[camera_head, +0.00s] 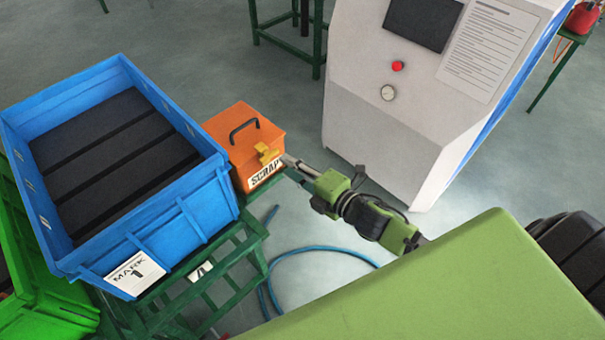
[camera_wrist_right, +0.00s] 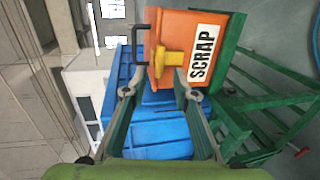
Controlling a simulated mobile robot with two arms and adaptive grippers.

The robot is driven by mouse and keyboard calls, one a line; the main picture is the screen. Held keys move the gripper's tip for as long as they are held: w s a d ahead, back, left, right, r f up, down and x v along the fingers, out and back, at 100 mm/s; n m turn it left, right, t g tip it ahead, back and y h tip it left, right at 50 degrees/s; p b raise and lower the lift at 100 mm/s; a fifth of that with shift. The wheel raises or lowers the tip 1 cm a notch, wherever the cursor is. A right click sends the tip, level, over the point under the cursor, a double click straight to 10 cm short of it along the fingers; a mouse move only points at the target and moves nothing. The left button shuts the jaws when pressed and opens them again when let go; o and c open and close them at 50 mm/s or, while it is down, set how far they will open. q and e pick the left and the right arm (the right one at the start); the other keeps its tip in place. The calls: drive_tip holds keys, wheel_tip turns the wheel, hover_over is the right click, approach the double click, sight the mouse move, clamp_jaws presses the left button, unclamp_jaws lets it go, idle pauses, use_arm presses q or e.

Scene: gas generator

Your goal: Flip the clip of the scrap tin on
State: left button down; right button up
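The orange scrap tin (camera_head: 240,145) stands beside the blue crate on a green frame, with a black handle on its lid and a white SCRAP label on its front. Its yellow clip (camera_head: 267,154) is at the front, at the lid's edge. The tin also shows in the right wrist view (camera_wrist_right: 198,24), with the clip (camera_wrist_right: 170,62) just ahead of the fingertips. My right gripper (camera_head: 287,160) is at the tin's front, close to the clip. Its fingers (camera_wrist_right: 156,78) are apart with nothing between them; whether one touches the clip is unclear. My left gripper is not in view.
The blue crate (camera_head: 208,203) marked MARK 1 holds dark blocks and stands directly left of the tin. A green frame (camera_head: 245,245) supports them. A grey-white machine (camera_head: 375,135) stands to the right. A blue hose (camera_head: 320,248) lies on the floor.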

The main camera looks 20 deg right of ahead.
drive_tip(key=v, duration=0.4)
drive_tip(key=shift+s+d+r, duration=0.1)
drive_tip(key=shift+s+r, duration=0.05)
drive_tip(key=shift+s, duration=0.2)
drive_tip(key=s+d+f+m+g+h, duration=0.2)
drive_tip(key=s+d+f+m, duration=0.1)
drive_tip(key=f, duration=0.7)
drive_tip(key=s+d+f+m+g+h, duration=0.1)
drive_tip(key=s+d+f+m, duration=0.25)
drive_tip(key=f, duration=0.55)
drive_tip(key=s+d+f+m+g+h, duration=0.2)
drive_tip(key=s+f+m, duration=0.15)
drive_tip(key=f, duration=0.65)
drive_tip(key=s+f+m+g, duration=0.4)
drive_tip(key=s+f+m, duration=0.1)
drive_tip(key=s+f, duration=0.8)
drive_tip(key=s+a+f+m+g, duration=0.2)
drive_tip(key=s+a+f, duration=0.1)
drive_tip(key=s, duration=0.5)
drive_tip(key=s+a+f+m+g, duration=0.2)
drive_tip(key=s+a+f, duration=0.1)
drive_tip(key=s, duration=0.6)
drive_tip(key=shift+s+f+m+g, duration=0.25)
drive_tip(key=shift+f+m+g, duration=0.05)
drive_tip(key=shift+f, duration=0.1)
drive_tip(key=shift+a, duration=0.1)
